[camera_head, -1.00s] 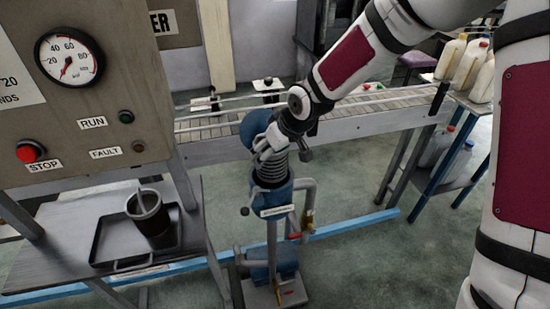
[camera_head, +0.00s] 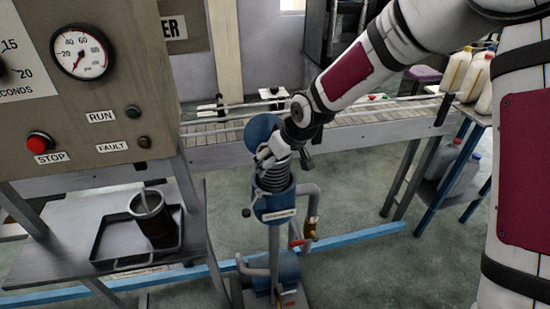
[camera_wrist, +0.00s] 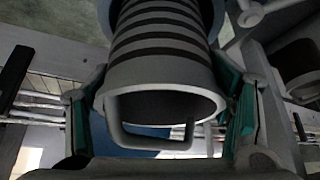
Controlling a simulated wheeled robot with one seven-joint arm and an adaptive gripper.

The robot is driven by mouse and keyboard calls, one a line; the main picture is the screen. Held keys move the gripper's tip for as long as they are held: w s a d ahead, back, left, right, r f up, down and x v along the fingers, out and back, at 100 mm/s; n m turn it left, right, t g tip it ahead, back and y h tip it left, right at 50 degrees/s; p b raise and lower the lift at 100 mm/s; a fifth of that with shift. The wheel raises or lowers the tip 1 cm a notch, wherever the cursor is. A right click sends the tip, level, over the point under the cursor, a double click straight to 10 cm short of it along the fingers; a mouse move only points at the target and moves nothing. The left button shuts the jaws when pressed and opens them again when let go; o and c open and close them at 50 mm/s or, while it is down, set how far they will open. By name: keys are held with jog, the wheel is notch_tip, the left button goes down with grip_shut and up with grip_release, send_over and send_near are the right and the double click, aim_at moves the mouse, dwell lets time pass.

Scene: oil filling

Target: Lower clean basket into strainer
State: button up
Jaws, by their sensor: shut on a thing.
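The clean basket (camera_head: 274,178) is a grey cylinder with dark bands. It stands roughly upright at the mouth of the blue strainer (camera_head: 275,203), its lower end hidden by the strainer's rim. My gripper (camera_head: 270,158) is above the strainer, shut on the basket's upper end. In the wrist view, the basket (camera_wrist: 165,45) with its loop handle (camera_wrist: 152,140) lies between the green finger pads of my gripper (camera_wrist: 165,110). The strainer's round blue lid (camera_head: 262,128) is open behind my gripper. How deep the basket sits cannot be told.
A control panel (camera_head: 100,95) with gauge and buttons is at left. Below it, a tray (camera_head: 105,262) on a grey table holds a dark pot (camera_head: 157,222). A conveyor (camera_head: 365,133) runs behind. A pipe with a brass valve (camera_head: 310,228) stands right of the strainer.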

jog(key=shift+f+b, duration=0.45)
jog(key=shift+f, duration=0.7)
jog(key=shift+f, duration=0.1)
